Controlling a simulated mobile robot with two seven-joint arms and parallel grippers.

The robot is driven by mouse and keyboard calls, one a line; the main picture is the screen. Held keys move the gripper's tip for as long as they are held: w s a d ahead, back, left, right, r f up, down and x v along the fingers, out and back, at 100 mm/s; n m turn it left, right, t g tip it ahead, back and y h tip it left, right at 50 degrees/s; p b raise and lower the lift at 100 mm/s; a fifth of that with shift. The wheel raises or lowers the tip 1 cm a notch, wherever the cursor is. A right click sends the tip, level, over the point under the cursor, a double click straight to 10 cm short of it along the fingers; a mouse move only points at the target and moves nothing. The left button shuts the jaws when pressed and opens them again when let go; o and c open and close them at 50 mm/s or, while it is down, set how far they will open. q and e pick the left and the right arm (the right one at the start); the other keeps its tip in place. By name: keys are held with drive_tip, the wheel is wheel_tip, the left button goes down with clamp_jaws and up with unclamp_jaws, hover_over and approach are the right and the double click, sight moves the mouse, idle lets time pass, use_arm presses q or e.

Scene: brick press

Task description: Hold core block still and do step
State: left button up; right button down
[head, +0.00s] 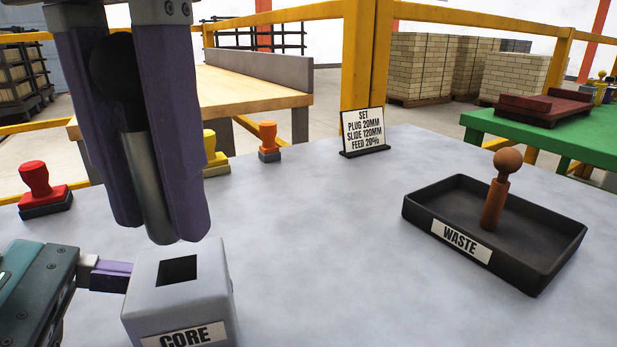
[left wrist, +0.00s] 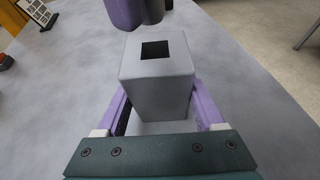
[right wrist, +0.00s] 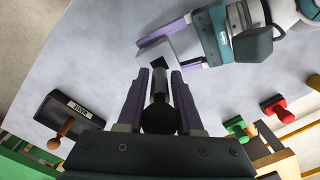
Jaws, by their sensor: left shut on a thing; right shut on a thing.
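The grey core block (head: 150,310) stands on the table at lower left, its label facing me and a dark square hole (head: 178,270) in its top. My left gripper (head: 110,275) is shut on it; in the left wrist view its purple fingers lie along both sides of the block (left wrist: 158,92). My right gripper (head: 155,232) points down from above, shut on a tool with a grey shaft (head: 142,175) and black ball knob (head: 116,68). The tool's lower end is close above the block's back edge, slightly left of the hole; it looks outside the hole.
A black waste tray (head: 420,215) on the right holds an orange-brown peg (head: 492,205) with a ball knob. A settings sign (head: 363,132) stands at the back. Red (head: 42,190), yellow (head: 213,155) and orange (head: 269,142) stamps stand at back left. The middle table is clear.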

sight(134, 100)
drive_tip(key=shift+r, duration=0.3)
drive_tip(key=shift+f, duration=0.15)
drive_tip(key=shift+f, duration=0.75)
drive_tip(key=shift+f, duration=0.85)
idle(1.1)
drive_tip(key=shift+c, duration=2.4)
unclamp_jaws()
drive_tip(key=shift+r, duration=4.05)
